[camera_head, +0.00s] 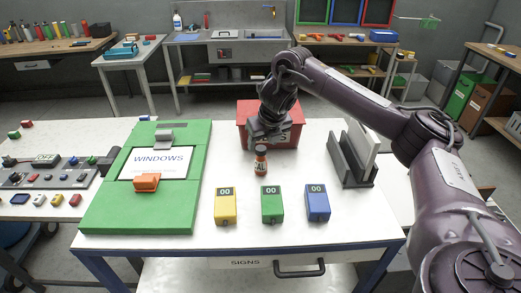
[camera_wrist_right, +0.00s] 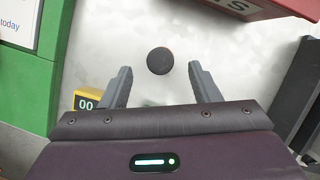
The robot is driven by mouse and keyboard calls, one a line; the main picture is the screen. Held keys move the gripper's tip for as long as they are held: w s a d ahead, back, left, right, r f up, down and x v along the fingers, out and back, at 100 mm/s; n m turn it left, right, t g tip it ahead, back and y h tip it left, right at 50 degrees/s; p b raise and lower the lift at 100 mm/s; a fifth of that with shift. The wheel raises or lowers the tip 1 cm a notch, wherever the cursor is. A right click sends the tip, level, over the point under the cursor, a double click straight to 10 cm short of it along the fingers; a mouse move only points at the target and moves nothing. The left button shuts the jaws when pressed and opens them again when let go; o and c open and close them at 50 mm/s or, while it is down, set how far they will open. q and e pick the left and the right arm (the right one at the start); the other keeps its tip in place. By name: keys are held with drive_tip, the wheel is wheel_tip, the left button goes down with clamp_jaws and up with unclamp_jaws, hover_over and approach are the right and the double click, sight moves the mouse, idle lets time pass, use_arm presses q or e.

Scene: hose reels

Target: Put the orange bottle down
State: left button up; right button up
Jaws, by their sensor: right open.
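The orange bottle (camera_head: 261,162) stands upright on the white table (camera_head: 240,255), with a dark cap and a label on its side. In the right wrist view its round dark cap (camera_wrist_right: 160,60) shows from above, with the body hidden beneath it. My right gripper (camera_head: 268,138) is just behind and above the bottle in the head view. In the wrist view the right gripper's fingers (camera_wrist_right: 160,72) are spread, with a gap on each side of the cap. The gripper is open and holds nothing. My left gripper is not in view.
A red box (camera_head: 287,120) stands behind the bottle. Yellow (camera_head: 226,207), green (camera_head: 272,205) and blue (camera_head: 317,204) blocks stand in front. A green board (camera_head: 125,212) lies left, and a dark holder (camera_head: 352,168) stands right.

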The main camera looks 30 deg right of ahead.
use_arm(q)
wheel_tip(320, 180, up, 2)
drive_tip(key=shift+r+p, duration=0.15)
drive_tip(key=shift+p, duration=0.55)
use_arm(e)
drive_tip(key=v, duration=0.4)
drive_tip(key=shift+s+r, duration=0.1)
drive_tip(key=shift+r, duration=0.15)
